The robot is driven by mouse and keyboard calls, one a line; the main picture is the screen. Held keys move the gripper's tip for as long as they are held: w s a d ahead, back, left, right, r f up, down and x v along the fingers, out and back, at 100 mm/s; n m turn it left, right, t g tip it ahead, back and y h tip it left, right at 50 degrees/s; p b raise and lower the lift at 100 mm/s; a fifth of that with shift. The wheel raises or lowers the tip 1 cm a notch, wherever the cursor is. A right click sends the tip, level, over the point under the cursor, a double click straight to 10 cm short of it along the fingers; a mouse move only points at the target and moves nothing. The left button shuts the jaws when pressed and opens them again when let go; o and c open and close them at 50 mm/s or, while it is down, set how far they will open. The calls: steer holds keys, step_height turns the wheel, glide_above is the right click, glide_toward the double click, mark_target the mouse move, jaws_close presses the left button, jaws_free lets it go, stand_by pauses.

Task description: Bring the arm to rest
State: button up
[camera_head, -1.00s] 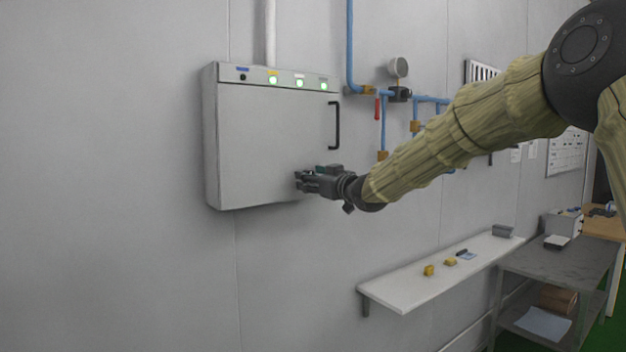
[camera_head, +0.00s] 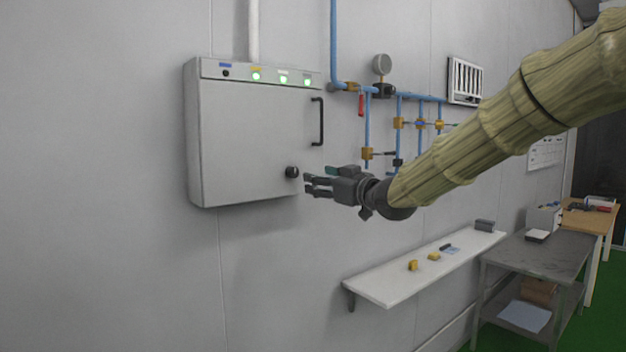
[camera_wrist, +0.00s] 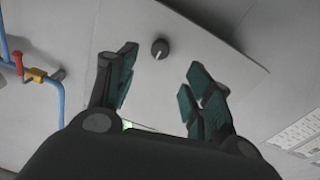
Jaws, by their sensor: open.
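My gripper (camera_head: 312,186) is at the end of my sleeved arm, in front of the wall to the right of the grey cabinet's lower right corner. It is open and empty. In the wrist view its fingers (camera_wrist: 160,85) are spread apart. The cabinet (camera_head: 250,140) has a closed door with a black handle (camera_head: 317,121) and a black round knob (camera_head: 292,172). The gripper looks apart from the knob. In the wrist view the knob (camera_wrist: 160,48) shows beyond and between the fingers.
Blue pipes (camera_head: 367,120) with valves and a gauge (camera_head: 381,64) run on the wall behind my arm. A white shelf (camera_head: 375,287) with small yellow items is below it. A grey metal cart (camera_head: 540,258) stands at the right. The wall left of the cabinet is bare.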

steer(key=shift+s+d+f, duration=0.1)
steer(key=shift+s+d, duration=0.15)
steer(key=shift+s, duration=0.15)
steer(key=shift+f, duration=0.1)
